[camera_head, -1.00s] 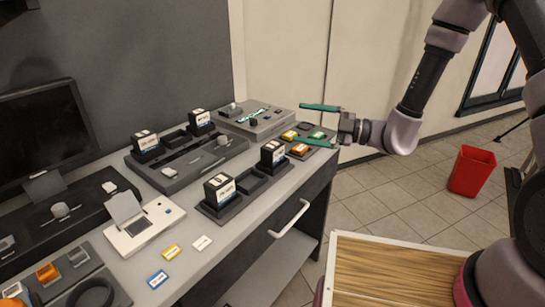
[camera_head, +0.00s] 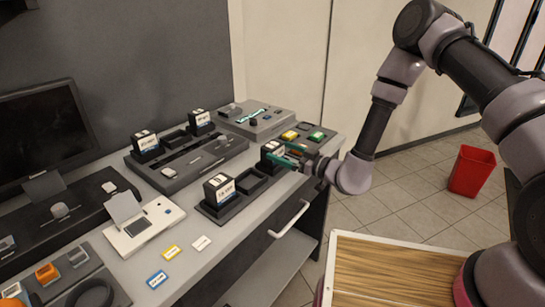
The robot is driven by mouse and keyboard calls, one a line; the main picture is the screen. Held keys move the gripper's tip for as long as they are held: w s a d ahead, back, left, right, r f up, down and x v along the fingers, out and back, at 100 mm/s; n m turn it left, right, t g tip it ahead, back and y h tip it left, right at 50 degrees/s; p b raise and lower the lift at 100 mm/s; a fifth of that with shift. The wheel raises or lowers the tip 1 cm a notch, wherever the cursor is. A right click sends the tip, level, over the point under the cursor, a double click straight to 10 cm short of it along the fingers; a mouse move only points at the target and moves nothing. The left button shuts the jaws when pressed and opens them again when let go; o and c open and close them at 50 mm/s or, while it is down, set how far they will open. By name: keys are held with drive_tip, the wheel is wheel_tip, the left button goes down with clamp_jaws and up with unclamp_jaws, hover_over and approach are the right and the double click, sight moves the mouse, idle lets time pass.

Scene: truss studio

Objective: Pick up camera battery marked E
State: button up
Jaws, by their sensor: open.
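Several black camera batteries with white labels stand upright in dark charger trays on the grey counter. One battery (camera_head: 218,190) is in the near tray's left slot, and another (camera_head: 268,151) is toward that tray's far end. Two more stand in the rear tray, one at the left (camera_head: 145,142) and one at the back (camera_head: 199,119). The label letters are too small to read, so I cannot tell which is E. My gripper (camera_head: 278,151), with teal fingers, is open at the far battery and partly covers it. I cannot tell whether they touch.
The near tray (camera_head: 246,198) has an empty slot between its two batteries. A grey device (camera_head: 258,125) stands behind, with coloured cards beside it. A white printer-like device (camera_head: 143,228) and loose cards lie nearer. A drawer handle (camera_head: 290,222) juts from the counter front.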

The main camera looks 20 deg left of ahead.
drive_tip(key=x, duration=0.4)
drive_tip(key=shift+s+a+r, duration=0.1)
drive_tip(key=shift+a, duration=0.05)
clamp_jaws()
drive_tip(key=shift+r, duration=0.1)
